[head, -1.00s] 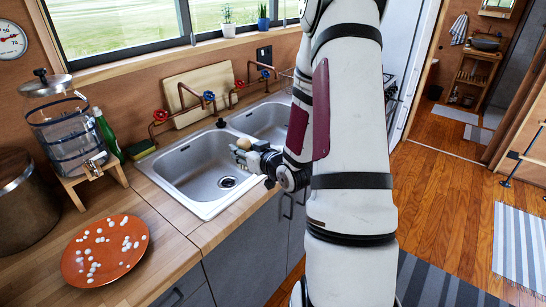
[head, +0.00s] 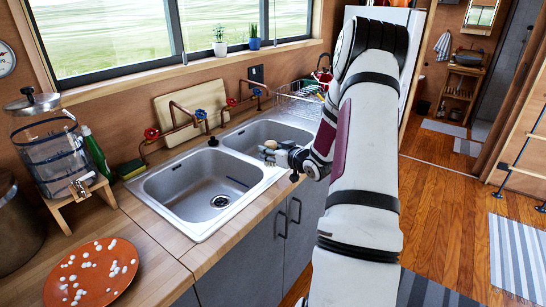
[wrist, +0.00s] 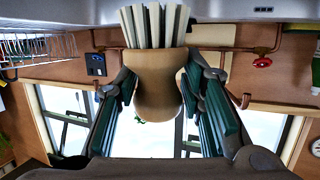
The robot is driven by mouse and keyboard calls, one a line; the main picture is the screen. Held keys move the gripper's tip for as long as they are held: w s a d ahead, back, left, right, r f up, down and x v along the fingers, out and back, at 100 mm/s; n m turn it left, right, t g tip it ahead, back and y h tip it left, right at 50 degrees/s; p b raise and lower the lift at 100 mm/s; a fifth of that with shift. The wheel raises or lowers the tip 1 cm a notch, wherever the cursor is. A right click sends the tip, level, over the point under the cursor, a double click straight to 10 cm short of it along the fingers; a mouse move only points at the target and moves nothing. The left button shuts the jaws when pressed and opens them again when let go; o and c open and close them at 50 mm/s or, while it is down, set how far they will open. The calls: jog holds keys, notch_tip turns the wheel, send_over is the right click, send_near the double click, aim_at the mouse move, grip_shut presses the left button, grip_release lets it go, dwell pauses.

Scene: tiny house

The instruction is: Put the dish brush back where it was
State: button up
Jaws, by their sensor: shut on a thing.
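The dish brush (wrist: 157,85) is in my gripper (wrist: 158,88). In the wrist view its round wooden head sits between the two green-padded fingers, with pale bristles toward the picture top. In the head view the brush (head: 270,145) is a small tan shape at the fingertips, partly hidden. My gripper (head: 280,155) is above the front right part of the double sink (head: 190,222), near the far basin. The brush's handle cannot be made out clearly.
Copper taps (head: 190,115) and a cutting board (head: 185,105) stand behind the sink. A wire dish rack (head: 300,100) is beyond it. A green bottle (head: 95,152), sponge (head: 131,169), water dispenser (head: 55,150) and orange plate (head: 97,272) are at left.

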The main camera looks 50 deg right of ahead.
jog(key=shift+w+d+f, duration=0.1)
jog(key=shift+w+d, duration=0.25)
jog(key=shift+d, duration=0.3)
jog(key=shift+w+d, duration=0.35)
jog(key=shift+d, duration=0.25)
jog(key=shift+a+f, duration=0.1)
jog(key=shift+f, duration=1.65)
jog(key=shift+f, duration=0.1)
jog(key=o, duration=1.1)
jog(key=shift+o, duration=0.2)
